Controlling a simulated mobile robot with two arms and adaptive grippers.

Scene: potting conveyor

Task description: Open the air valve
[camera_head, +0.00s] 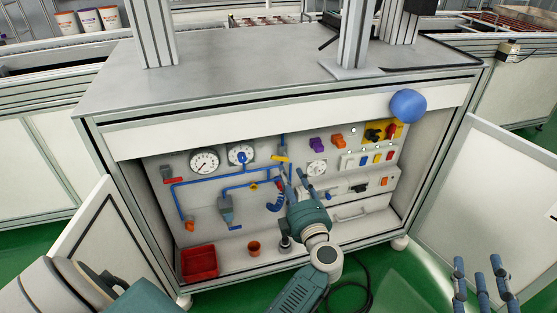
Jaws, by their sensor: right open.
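A panel (215,222) inside the open cabinet carries blue air pipes (215,180) with several valves. A valve with a yellow lever (280,158) sits on the upright pipe right of the gauges. A valve with a red lever (173,180) is at the far left. Which one is the air valve I cannot tell. My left gripper (284,181) is in front of the panel, just below the yellow lever; whether it touches anything is unclear and its fingers are too small to judge. My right gripper (484,272) is open and empty at the lower right, away from the panel.
Colored switches (338,141) and a blue ball (408,105) are at the right. Open doors (100,235) (490,190) flank the opening.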

